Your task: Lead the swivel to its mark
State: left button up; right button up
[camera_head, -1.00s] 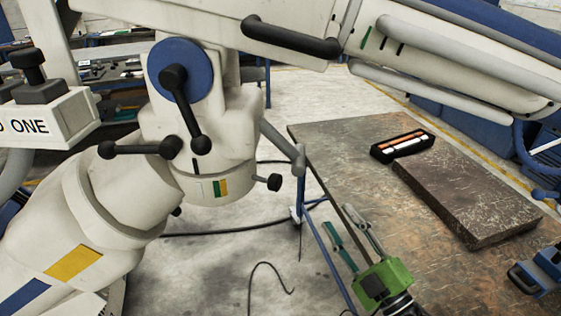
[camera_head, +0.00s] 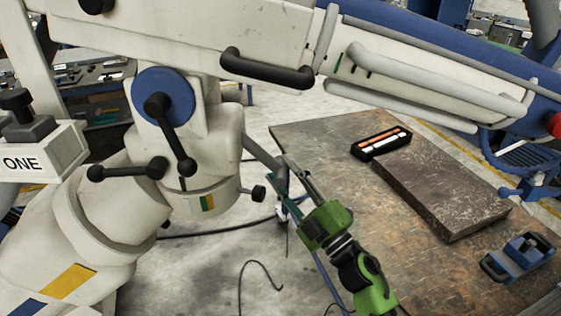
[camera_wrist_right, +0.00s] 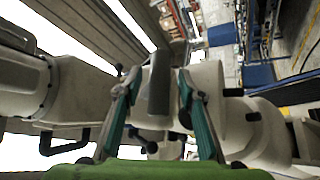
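The white microscope swivel (camera_head: 205,170) hangs at the left in the head view, with a blue round cap and black knobs. A short black line (camera_head: 182,183) sits on its upper part, above a lower ring with a green and yellow patch (camera_head: 207,202). A grey rod (camera_head: 262,152) slants out from the swivel to the right. My right gripper (camera_head: 284,172), green with teal-grey fingers, is at the rod's far end. In the right wrist view its fingers are apart, with the dark grey rod end (camera_wrist_right: 159,82) between them; contact cannot be told. My left gripper is not in view.
A worn brown table (camera_head: 340,220) stands to the right, with a dark slab (camera_head: 440,190), a black tray (camera_head: 380,142) of small items and a blue clamp-like object (camera_head: 518,258). The microscope's long white arm spans the top. Cables lie on the floor.

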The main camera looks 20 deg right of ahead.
jog(key=shift+x, duration=0.75)
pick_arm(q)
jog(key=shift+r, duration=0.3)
pick_arm(e)
grip_shut()
